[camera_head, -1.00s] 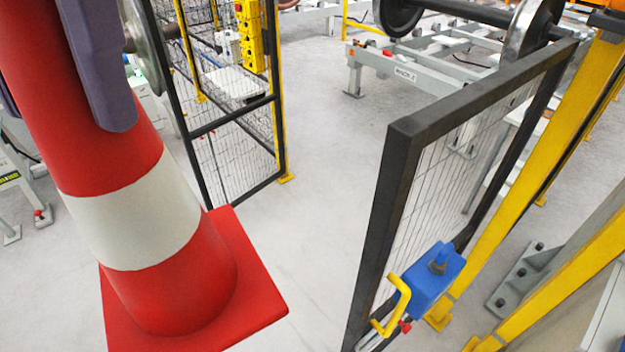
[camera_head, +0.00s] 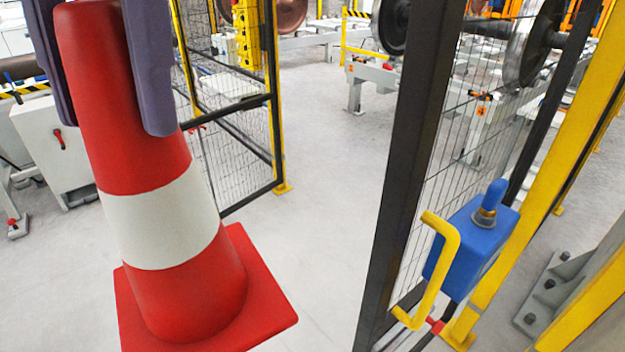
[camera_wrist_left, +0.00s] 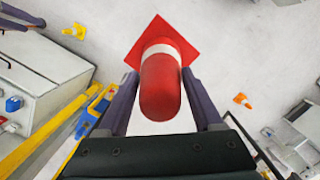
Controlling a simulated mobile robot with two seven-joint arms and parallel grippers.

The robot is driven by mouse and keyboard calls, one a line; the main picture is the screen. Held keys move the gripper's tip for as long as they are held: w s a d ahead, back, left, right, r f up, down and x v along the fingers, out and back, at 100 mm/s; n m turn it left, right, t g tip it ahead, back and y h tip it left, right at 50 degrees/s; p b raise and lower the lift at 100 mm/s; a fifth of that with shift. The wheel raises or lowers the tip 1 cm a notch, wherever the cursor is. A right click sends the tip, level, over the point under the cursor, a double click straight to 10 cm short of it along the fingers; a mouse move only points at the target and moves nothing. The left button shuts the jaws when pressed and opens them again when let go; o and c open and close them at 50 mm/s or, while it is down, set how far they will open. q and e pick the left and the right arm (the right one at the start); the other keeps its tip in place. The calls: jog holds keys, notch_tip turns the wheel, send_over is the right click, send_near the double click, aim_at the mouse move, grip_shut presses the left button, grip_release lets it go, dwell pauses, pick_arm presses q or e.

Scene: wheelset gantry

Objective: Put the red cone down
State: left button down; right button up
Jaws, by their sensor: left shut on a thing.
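The red cone (camera_head: 165,225) with a white band and a square red base hangs at the left of the head view, slightly tilted. My left gripper (camera_head: 105,75) is shut on its upper part, one purple finger on each side. In the left wrist view the cone (camera_wrist_left: 160,85) sits between the fingers of the left gripper (camera_wrist_left: 163,105), its base pointing away over the floor. The base appears to be clear of the floor, though its lower edge is cut off in the head view. My right gripper is not in view.
A dark-framed mesh gate (camera_head: 420,150) with a blue latch box (camera_head: 470,245) and yellow handle stands at the right. Another mesh fence (camera_head: 235,130) stands behind the cone. Grey floor (camera_head: 325,180) lies clear between them.

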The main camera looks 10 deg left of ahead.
aim_at(186, 241)
pick_arm(q)
jog(key=f+b, duration=0.4)
jog(key=f, duration=0.1)
jog(key=w+f+b, duration=0.1)
jog(key=f+b, duration=0.3)
jog(key=f, duration=0.1)
jog(key=f+b, duration=0.5)
jog(key=shift+w, duration=0.35)
jog(key=d+f+n+t+b, duration=0.1)
jog(key=f+n+b, duration=0.7)
jog(key=f+b, duration=1.6)
jog(key=s+d+f+n+h+b, duration=0.1)
jog(key=d+f+n+b, duration=0.3)
jog(key=f+b, duration=2.1)
jog(key=d+f+n+t+b, duration=0.1)
jog(key=d+f+n+b, duration=0.2)
jog(key=f+n+b, duration=0.8)
notch_tip(186, 241, down, 42)
jog(key=b, duration=1.4)
jog(key=shift+s+d+r+n+t+h, duration=0.15)
jog(key=shift+s+n+t+h, duration=0.15)
jog(key=shift+s+n, duration=0.1)
jog(key=shift+w, duration=0.1)
